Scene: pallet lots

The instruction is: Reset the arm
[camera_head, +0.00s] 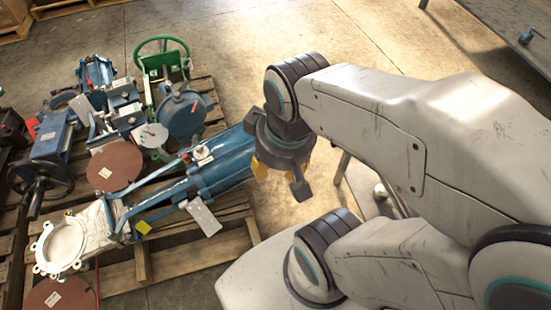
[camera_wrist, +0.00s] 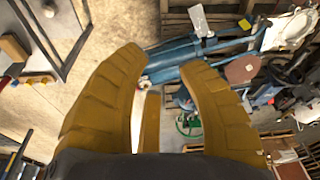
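My arm reaches in from the right in the head view and bends down at the wrist. My gripper (camera_head: 262,168) hangs beside the right end of a long blue valve (camera_head: 220,162); its yellow fingers are partly hidden behind the wrist. In the wrist view my gripper (camera_wrist: 163,68) has its yellow fingers spread apart with nothing between them. The blue valve (camera_wrist: 178,53) shows beyond the fingertips there. I cannot tell the exact distance between the gripper and the valve.
A wooden pallet (camera_head: 185,262) on the left carries the long blue valve, a green handwheel (camera_head: 160,45), brown discs (camera_head: 115,166) and other fittings. A grey table (camera_head: 485,25) stands at the top right. Open concrete floor (camera_head: 225,40) lies between them.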

